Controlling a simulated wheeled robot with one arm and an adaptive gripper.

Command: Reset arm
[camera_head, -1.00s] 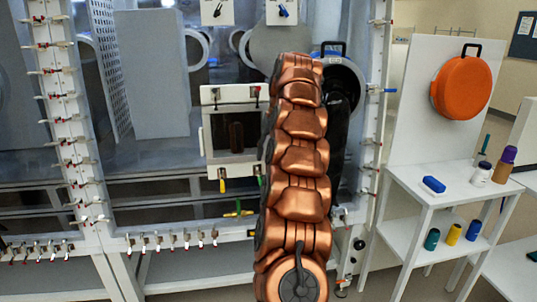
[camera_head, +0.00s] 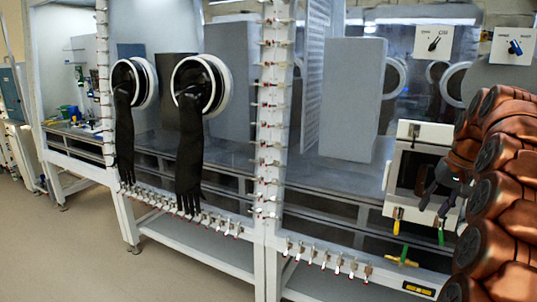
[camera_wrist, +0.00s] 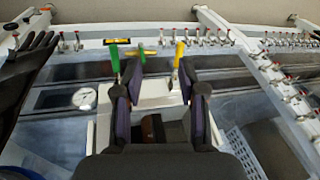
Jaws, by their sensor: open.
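My gripper (camera_head: 441,187) is at the right of the head view, in front of the white square-framed antechamber port (camera_head: 419,131) on the glovebox front. In the wrist view my gripper (camera_wrist: 160,90) shows its two dark fingers spread apart with nothing between them. Beyond the fingers lie a green-handled lever (camera_wrist: 114,58) and a yellow-handled lever (camera_wrist: 178,55). My copper-coloured arm is folded at the right edge and hides part of the glovebox there.
Two black gloves (camera_head: 188,145) hang from round ports on the left glovebox. A white post (camera_head: 272,110) with several clamps stands between the bays. Valves (camera_head: 327,258) line the lower rail. The floor (camera_head: 75,245) at the left is clear.

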